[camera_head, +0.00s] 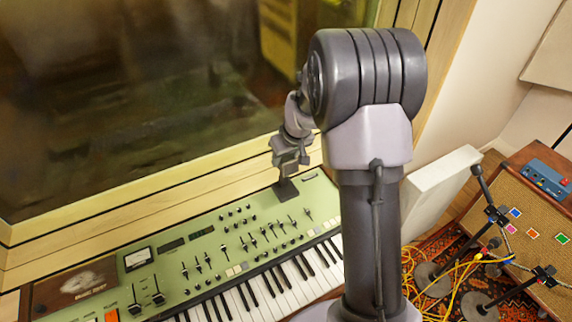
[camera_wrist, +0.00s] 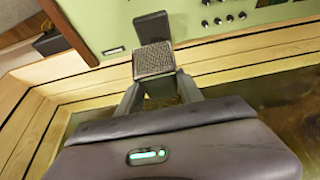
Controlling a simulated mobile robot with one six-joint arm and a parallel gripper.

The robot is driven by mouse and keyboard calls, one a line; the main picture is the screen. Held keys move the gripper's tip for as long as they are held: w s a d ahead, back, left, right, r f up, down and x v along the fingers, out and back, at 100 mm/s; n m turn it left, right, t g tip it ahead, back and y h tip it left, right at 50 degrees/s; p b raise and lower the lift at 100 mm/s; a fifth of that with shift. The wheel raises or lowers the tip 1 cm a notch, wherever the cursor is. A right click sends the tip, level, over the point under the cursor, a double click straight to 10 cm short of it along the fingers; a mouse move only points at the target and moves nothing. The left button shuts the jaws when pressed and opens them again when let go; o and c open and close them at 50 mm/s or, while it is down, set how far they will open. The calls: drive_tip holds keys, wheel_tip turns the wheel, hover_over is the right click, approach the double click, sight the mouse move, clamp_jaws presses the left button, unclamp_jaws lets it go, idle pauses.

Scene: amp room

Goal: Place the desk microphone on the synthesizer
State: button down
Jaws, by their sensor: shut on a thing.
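The desk microphone has a grey mesh head (camera_wrist: 153,62) and a dark flat base. In the wrist view its head sits between the two fingers of my gripper (camera_wrist: 157,84), which is shut on it. In the head view my gripper (camera_head: 291,158) is above the back right part of the green synthesizer (camera_head: 215,245), and the dark microphone base (camera_head: 287,190) shows just below it. The base looks close to the synthesizer's top panel; I cannot tell whether it touches. The synthesizer's panel (camera_wrist: 235,15) also shows at the top of the wrist view.
A wooden ledge and a large window (camera_head: 130,100) stand behind the synthesizer. Sliders and knobs cover much of the panel, with white keys in front. At the right are a speaker cabinet (camera_head: 527,215) with a blue pedal (camera_head: 547,178) on top, microphone stands and yellow cables (camera_head: 440,270).

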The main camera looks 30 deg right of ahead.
drive_tip(key=shift+w+d, duration=0.25)
drive_tip(key=shift+d, duration=0.05)
drive_tip(key=shift+f, duration=0.25)
wheel_tip(320, 180, down, 3)
drive_tip(key=shift+w+f+b, duration=0.1)
drive_tip(key=shift+b, duration=0.75)
drive_tip(key=c, duration=0.8)
unclamp_jaws()
drive_tip(key=shift+o, duration=0.2)
